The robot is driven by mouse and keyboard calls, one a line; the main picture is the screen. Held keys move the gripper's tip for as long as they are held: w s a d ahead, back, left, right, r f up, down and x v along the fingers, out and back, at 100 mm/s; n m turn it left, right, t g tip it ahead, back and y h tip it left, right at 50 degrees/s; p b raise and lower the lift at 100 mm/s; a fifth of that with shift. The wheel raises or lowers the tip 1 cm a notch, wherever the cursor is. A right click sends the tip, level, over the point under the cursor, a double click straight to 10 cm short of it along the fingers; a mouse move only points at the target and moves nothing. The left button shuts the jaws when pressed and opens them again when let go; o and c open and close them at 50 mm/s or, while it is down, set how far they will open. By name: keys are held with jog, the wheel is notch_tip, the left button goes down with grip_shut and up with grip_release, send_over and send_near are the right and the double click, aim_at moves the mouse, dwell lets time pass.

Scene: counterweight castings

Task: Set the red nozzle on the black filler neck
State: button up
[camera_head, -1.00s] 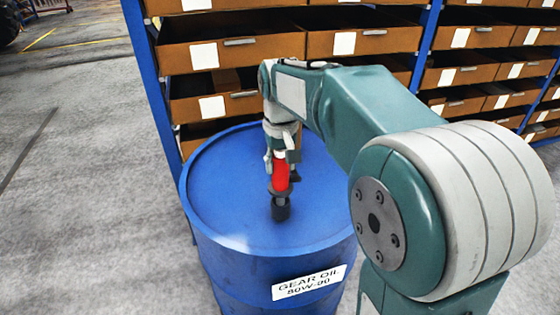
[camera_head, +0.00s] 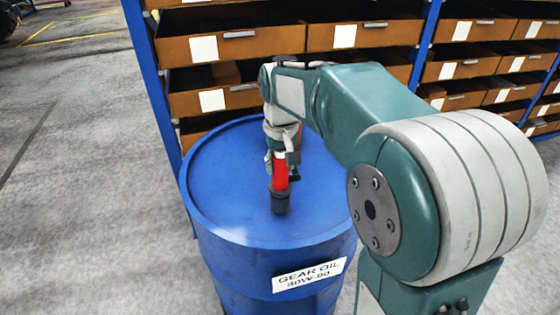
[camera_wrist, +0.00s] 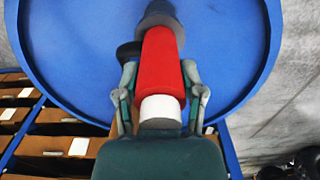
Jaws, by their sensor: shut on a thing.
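The red nozzle (camera_head: 280,177) is upright, its lower end at the black filler neck (camera_head: 280,204) on top of the blue drum (camera_head: 225,180). No gap shows between them in the head view. How deeply the nozzle is seated is hidden. My gripper (camera_head: 281,160) is shut on the nozzle from above. In the wrist view the gripper's fingers (camera_wrist: 160,76) clasp both sides of the red nozzle body (camera_wrist: 160,55), with a white end nearer the camera and a dark grey collar at its far end.
A small black part (camera_wrist: 128,52) shows beside the nozzle; I cannot tell what it belongs to. A blue-framed rack (camera_head: 150,85) with brown bins (camera_head: 235,45) stands close behind the drum. Open grey floor (camera_head: 85,200) lies to the left.

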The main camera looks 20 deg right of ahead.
jog(key=shift+f, duration=0.75)
jog(key=o, duration=1)
jog(key=shift+o, duration=0.2)
notch_tip(320, 180, up, 12)
jog(key=shift+f, duration=0.1)
